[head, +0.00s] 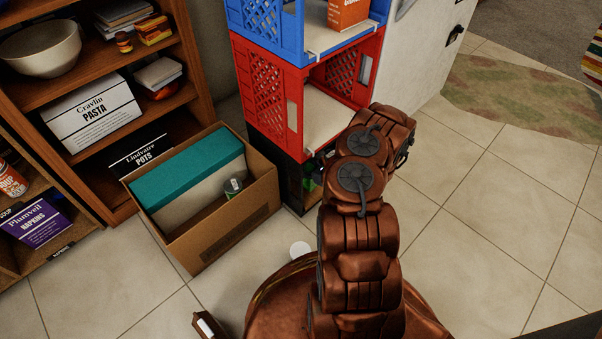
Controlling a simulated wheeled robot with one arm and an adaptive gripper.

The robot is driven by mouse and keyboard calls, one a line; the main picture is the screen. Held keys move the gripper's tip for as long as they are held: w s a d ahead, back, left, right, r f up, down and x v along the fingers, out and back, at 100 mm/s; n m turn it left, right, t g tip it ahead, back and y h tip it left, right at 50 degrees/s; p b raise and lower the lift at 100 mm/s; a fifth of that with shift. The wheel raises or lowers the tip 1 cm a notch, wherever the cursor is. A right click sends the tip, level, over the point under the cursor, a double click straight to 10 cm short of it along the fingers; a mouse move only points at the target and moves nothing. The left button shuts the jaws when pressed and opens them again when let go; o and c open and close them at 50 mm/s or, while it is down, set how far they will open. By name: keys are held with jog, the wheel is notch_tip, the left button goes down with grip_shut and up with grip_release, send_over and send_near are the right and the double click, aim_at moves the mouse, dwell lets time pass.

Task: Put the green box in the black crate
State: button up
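The black crate (289,178) is the lowest of a stack, under the red crate. My arm covers much of its open front. A small patch of green (309,185) shows inside it, partly hidden by my arm; I cannot tell whether it is a box. A larger teal-green box (190,165) lies in an open cardboard box on the floor to the left. My copper-coloured arm reaches up to the front of the stack. My gripper cannot be made out; the arm links hide that area.
The red crate (262,98) and blue crate (262,22) stand above, with an orange box (348,12) in the blue one. The cardboard box (237,222) also holds a can (233,187). A wooden shelf (196,62) stands left.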

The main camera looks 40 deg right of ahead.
jog(key=shift+w+a, duration=0.1)
jog(key=shift+w, duration=0.8)
jog(key=shift+w+f+b, duration=0.1)
jog(key=shift+w+b, duration=0.2)
jog(key=shift+b, duration=0.1)
jog(key=shift+s+f+b, duration=0.1)
jog(key=shift+f+b, duration=0.75)
jog(key=shift+f, duration=0.75)
jog(key=shift+f, duration=0.15)
jog(key=o, duration=1.3)
jog(key=shift+o, duration=0.2)
